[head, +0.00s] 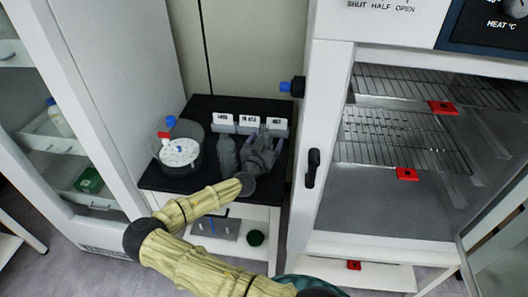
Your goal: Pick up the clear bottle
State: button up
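A clear, greyish bottle (227,155) stands upright on the black top of a small table (205,106), left of my gripper. My gripper (264,142) is low over the right part of the same table top, pointing away from the camera. Its wrist and body cover most of the space between the fingers, so I cannot tell whether they are open or hold something. A narrow gap seems to lie between the bottle and the gripper.
A round container with a white, dotted top (180,152) stands left of the bottle. White label cards (250,121) stand behind. The dryer's wire racks (385,135) and black door latch (312,167) are to the right; a white cabinet (110,90) is to the left.

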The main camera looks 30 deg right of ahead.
jog(key=shift+a, duration=0.1)
jog(key=shift+c, duration=0.4)
jog(key=c, duration=1.1)
jog(key=shift+r, duration=0.15)
jog(key=shift+r, duration=0.8)
jog(key=shift+r+b, duration=0.35)
jog(key=shift+r, duration=0.55)
jog(key=b+v, duration=0.3)
jog(key=v, duration=1.5)
